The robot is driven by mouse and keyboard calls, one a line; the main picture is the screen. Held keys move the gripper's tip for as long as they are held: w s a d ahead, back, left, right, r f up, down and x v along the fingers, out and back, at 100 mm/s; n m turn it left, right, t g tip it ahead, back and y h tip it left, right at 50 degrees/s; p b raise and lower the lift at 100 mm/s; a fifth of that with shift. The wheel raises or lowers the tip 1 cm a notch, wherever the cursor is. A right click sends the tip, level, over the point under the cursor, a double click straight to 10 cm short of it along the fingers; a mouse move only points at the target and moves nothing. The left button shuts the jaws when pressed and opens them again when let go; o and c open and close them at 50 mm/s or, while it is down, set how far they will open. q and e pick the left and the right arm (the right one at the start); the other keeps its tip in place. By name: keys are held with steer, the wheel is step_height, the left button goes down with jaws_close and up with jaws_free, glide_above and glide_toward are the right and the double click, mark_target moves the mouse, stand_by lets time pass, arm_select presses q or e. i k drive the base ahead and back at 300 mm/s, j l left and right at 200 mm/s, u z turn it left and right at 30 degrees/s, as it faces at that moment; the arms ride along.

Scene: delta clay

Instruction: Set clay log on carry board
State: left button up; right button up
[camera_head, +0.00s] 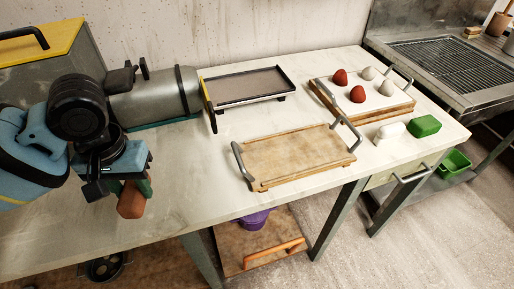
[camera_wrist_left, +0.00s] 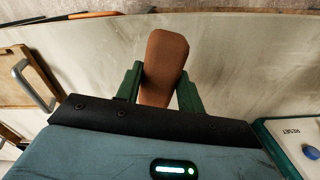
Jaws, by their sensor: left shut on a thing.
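The clay log (camera_head: 131,200) is a reddish-brown block held at the left of the head view. My left gripper (camera_head: 138,187) is shut on it near the table's front edge. In the left wrist view the clay log (camera_wrist_left: 164,62) sticks out between the two green fingers of the left gripper (camera_wrist_left: 160,85). The carry board (camera_head: 292,157) is a light wooden board with two grey end handles, on the middle of the table. It is empty and lies to the right of my left gripper. My right gripper is not in view.
A dark-rimmed tray (camera_head: 245,84) stands behind the carry board. A second board (camera_head: 375,112) at the right holds red and pale lumps. A white lump (camera_head: 390,131) and a green block (camera_head: 424,126) lie before it. The tabletop (camera_head: 205,180) is clear between gripper and carry board.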

mark_target(291, 153)
steer(key=l+u, duration=0.1)
steer(key=u, duration=0.4)
steer(key=l+u, duration=0.1)
steer(key=u, duration=0.9)
steer(key=k+u, duration=0.1)
steer(key=u, duration=0.4)
steer(key=k+l+u, duration=0.1)
steer(key=u, duration=0.4)
steer(key=k+l+u, duration=0.15)
steer(key=u, duration=0.25)
steer(key=k+u, duration=0.45)
steer(key=k+z, duration=0.2)
steer(key=k+l+z, duration=0.2)
steer(key=k, duration=0.15)
steer(key=k+z, duration=0.1)
steer(key=z, duration=0.35)
steer(key=l+z, duration=0.1)
steer(key=z, duration=0.35)
steer(key=k+l+z, duration=0.1)
steer(key=z, duration=0.4)
steer(key=k+l+z, duration=0.1)
steer(key=z, duration=0.35)
steer(key=l+z, duration=0.15)
steer(key=z, duration=0.3)
